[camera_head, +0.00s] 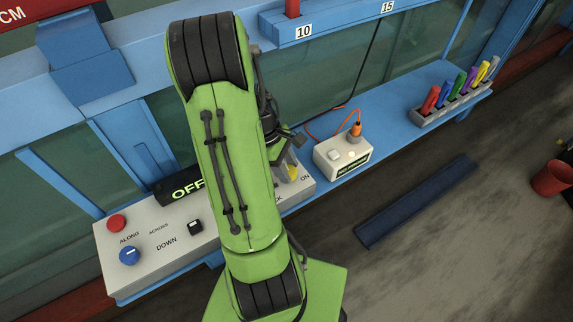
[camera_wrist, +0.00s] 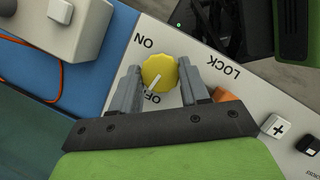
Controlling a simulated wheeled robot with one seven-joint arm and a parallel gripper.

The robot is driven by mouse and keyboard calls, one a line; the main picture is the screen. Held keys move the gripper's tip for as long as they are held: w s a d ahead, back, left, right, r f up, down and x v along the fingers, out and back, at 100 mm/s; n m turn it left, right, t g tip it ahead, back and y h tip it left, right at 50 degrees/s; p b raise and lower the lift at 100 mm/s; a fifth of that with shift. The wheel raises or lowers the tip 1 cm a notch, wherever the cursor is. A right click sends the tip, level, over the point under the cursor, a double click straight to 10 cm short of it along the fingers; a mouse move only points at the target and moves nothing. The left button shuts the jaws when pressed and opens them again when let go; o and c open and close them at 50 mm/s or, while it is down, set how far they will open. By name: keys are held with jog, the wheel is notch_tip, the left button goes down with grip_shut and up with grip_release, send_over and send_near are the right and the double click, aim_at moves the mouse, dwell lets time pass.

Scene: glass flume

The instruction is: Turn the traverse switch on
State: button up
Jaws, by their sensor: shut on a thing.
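The traverse switch is a yellow round knob (camera_wrist: 158,72) on a pale control box (camera_head: 130,270). Its white pointer line points toward the OFF label, and ON is printed on the other side. My gripper (camera_wrist: 160,80) has one finger on each side of the knob and is shut on it. In the head view only a bit of the yellow knob (camera_head: 293,172) shows beside my green arm, which hides much of the box. A black display (camera_head: 187,188) on the box reads OFF.
The box also carries a red button (camera_head: 117,222), a blue knob (camera_head: 129,256) and a black switch (camera_head: 195,227). An orange part (camera_wrist: 226,96) sits by LOCK. A small white box (camera_head: 328,158) with an orange plug and a pen rack (camera_head: 450,105) stand on the blue ledge.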

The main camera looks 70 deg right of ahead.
jog(key=m+y, duration=0.1)
jog(key=m, duration=0.2)
jog(key=shift+d+m+p, duration=0.15)
jog(key=shift+m+p, duration=0.15)
jog(key=m+t+y, duration=0.1)
jog(key=m+y, duration=0.1)
jog(key=m, duration=0.2)
jog(key=shift+s+d+m, duration=0.1)
jog(key=shift+m, duration=0.2)
jog(key=m+t, duration=0.1)
jog(key=m, duration=0.1)
jog(key=m+t, duration=0.1)
jog(key=m, duration=0.1)
jog(key=shift+s+y+b, duration=0.1)
jog(key=shift+y+b, duration=0.2)
jog(key=shift+b, duration=0.05)
jog(key=shift+s+m+t+y, duration=0.1)
jog(key=shift+m+t+y, duration=0.35)
jog(key=shift+m, duration=1.45)
jog(key=shift+t+h, duration=0.25)
jog(key=o, duration=1.1)
jog(key=shift+c, duration=0.2)
jog(key=p+v, duration=0.1)
jog(key=v, duration=0.6)
jog(key=shift+d+r+p, duration=0.2)
jog(key=shift+r+p, duration=0.05)
jog(key=shift+p, duration=0.05)
